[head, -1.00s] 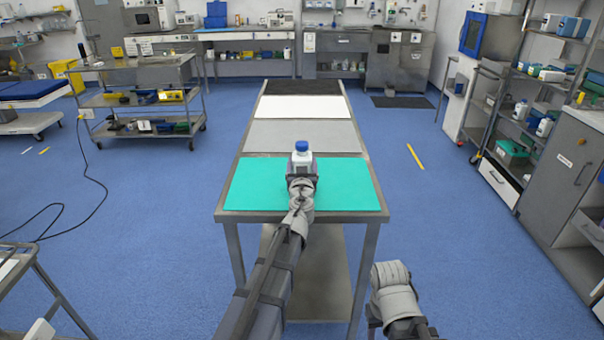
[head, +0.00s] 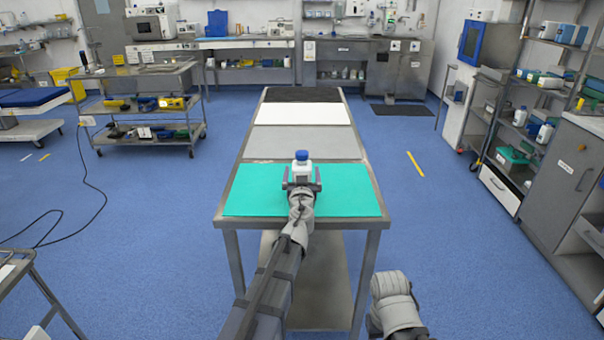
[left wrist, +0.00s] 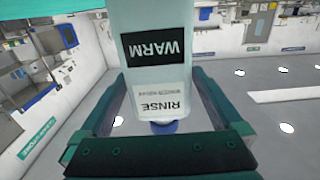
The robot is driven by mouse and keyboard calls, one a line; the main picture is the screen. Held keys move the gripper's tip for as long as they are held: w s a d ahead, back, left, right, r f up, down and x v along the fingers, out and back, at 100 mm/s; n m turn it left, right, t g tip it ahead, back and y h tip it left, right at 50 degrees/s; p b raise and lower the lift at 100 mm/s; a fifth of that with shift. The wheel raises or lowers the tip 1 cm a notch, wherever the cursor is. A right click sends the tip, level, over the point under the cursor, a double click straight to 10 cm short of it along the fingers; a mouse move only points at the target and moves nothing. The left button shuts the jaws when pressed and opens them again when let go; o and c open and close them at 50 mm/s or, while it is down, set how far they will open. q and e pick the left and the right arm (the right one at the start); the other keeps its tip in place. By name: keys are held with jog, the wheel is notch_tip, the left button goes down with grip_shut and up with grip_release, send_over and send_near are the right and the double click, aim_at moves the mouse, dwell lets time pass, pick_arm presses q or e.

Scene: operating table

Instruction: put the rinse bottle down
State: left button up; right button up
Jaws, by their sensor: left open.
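The rinse bottle (head: 302,167) is white with a blue cap and stands upright over the green mat (head: 250,188) at the near end of the table. In the left wrist view the bottle (left wrist: 158,75) appears upside down, with its WARM and RINSE labels showing and its cap partly behind the gripper. My left gripper (head: 302,179) is open, with one finger on each side of the bottle and gaps beside it. The gripper hides the bottle's base in the head view. My right arm shows at the lower right, but its gripper is not visible.
The table's far part has grey (head: 300,143), white (head: 303,114) and dark (head: 302,95) sections, all clear. The green mat is free on both sides of the bottle. A cart (head: 140,80) stands at the left, and shelves (head: 545,90) stand at the right.

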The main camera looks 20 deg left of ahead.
pick_arm(q)
jog(key=shift+r, duration=0.2)
jog(key=v, duration=1.2)
